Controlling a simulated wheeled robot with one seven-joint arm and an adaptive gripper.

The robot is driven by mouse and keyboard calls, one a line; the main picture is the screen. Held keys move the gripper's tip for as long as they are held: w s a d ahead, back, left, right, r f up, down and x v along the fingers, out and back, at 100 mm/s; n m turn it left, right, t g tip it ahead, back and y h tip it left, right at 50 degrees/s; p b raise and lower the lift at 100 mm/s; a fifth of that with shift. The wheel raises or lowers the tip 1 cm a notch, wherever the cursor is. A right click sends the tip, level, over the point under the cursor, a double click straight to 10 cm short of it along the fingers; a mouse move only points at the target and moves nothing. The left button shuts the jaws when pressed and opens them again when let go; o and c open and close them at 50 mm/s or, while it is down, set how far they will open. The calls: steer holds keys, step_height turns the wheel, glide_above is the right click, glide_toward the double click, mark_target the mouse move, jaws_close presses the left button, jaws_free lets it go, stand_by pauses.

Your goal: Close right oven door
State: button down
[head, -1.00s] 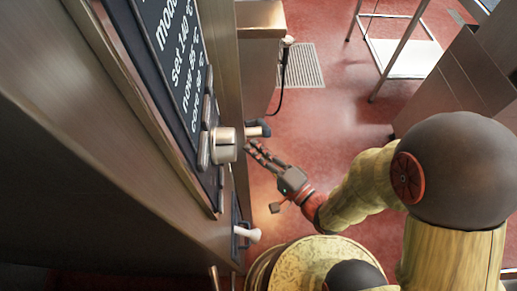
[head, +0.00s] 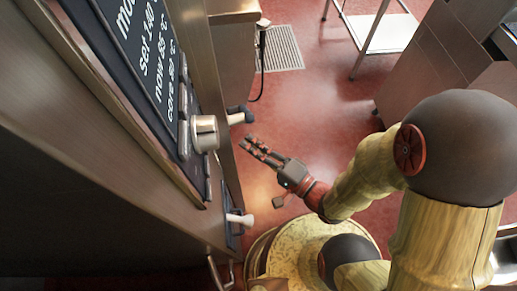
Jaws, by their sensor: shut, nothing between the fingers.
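The steel oven front (head: 110,130) fills the left side of the head view, seen steeply from above. It carries a dark display (head: 150,60) with white text and a round metal knob (head: 204,133). My gripper (head: 248,143) is shut and empty, right of the oven front. Its fingers point left, just below the dark handle in the picture, with no clear contact.
A steel cabinet (head: 233,50) with a hanging dark cord stands beyond the oven. A floor grate (head: 278,48) and a metal rack (head: 385,30) lie further back. Steel units (head: 430,60) stand at the upper right. Red floor (head: 310,95) between them is clear.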

steer(key=s+d+f+n+g+h, duration=0.1)
steer(key=s+n+g, duration=0.2)
steer(key=s+g, duration=0.4)
steer(key=s+f+n+g+h, duration=0.1)
steer(key=s+n+g+h, duration=0.1)
steer(key=s+g, duration=0.55)
steer(key=w+d+r+n+t+h, duration=0.1)
steer(key=w+d+r+t+h, duration=0.1)
steer(key=w+d+r+h, duration=0.55)
steer(key=w+d+r+n+t+h, duration=0.2)
steer(key=w+d+r+t, duration=0.15)
steer(key=d, duration=0.75)
steer(key=w+a+f+g+y+b, duration=0.1)
steer(key=w+a+f+g+y, duration=0.25)
steer(key=f, duration=0.45)
steer(key=w+a+f+g+y, duration=0.2)
steer(key=f+g+y, duration=0.3)
steer(key=f, duration=0.4)
steer(key=w+a+n+t+y, duration=0.2)
steer(key=w+a+n+y, duration=0.15)
steer(key=w+y, duration=0.5)
steer(key=s+a+b, duration=0.2)
steer(key=a, duration=1.1)
steer(key=shift+s+a+f+m, duration=0.3)
steer(key=shift+a+f+m, duration=0.05)
steer(key=shift+a, duration=0.05)
